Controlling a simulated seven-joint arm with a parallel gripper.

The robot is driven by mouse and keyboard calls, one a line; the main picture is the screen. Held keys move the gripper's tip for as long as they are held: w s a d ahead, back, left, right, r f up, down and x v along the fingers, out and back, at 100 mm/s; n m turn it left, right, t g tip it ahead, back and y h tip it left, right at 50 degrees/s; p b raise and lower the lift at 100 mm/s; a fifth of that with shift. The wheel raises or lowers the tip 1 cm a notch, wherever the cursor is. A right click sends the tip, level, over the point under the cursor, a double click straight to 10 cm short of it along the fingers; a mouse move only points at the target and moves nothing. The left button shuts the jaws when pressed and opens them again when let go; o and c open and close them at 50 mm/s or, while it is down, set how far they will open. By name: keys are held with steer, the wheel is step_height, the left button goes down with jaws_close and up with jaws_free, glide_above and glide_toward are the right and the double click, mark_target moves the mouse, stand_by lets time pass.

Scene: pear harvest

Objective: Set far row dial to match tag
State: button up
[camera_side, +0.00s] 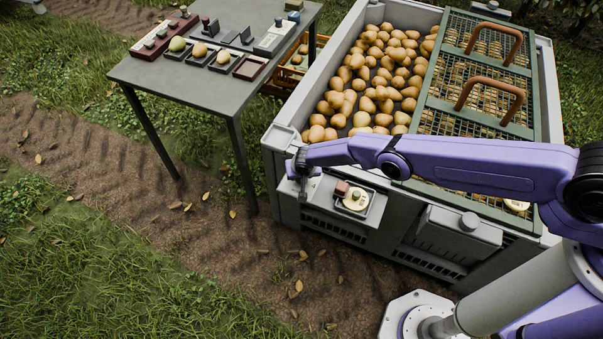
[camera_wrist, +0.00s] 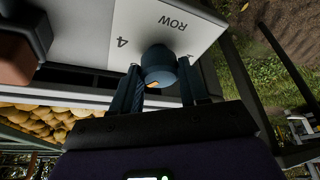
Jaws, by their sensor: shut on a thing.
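In the wrist view a dark blue-grey round dial (camera_wrist: 158,66) stands on a white panel (camera_wrist: 190,20). The panel carries the word ROW and a figure 4, both upside down in this view. An orange mark shows on the dial's side facing my gripper. My gripper (camera_wrist: 160,84) has one finger on each side of the dial and is shut on it. In the side view my gripper (camera_side: 303,170) is at the left end of the panel on the bin's front, and hides the dial. I cannot make out a separate tag.
A reddish-brown block (camera_side: 342,187) and a round cream dial-like piece (camera_side: 356,200) sit just right of my gripper. The large grey bin (camera_side: 283,137) holds many pears and has a green mesh lid (camera_side: 430,85). A grey table (camera_side: 215,85) with trays stands at the left.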

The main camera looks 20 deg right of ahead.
steer(key=o, duration=1.1)
steer(key=shift+c, duration=0.2)
steer(key=shift+s+a+r, duration=0.1)
steer(key=shift+s+r, duration=0.05)
steer(key=shift+r, duration=0.55)
steer(key=shift+s+r, duration=0.4)
steer(key=shift+r, duration=0.25)
steer(key=v, duration=1.4)
steer(key=shift+r, duration=0.2)
steer(key=shift+s, duration=0.1)
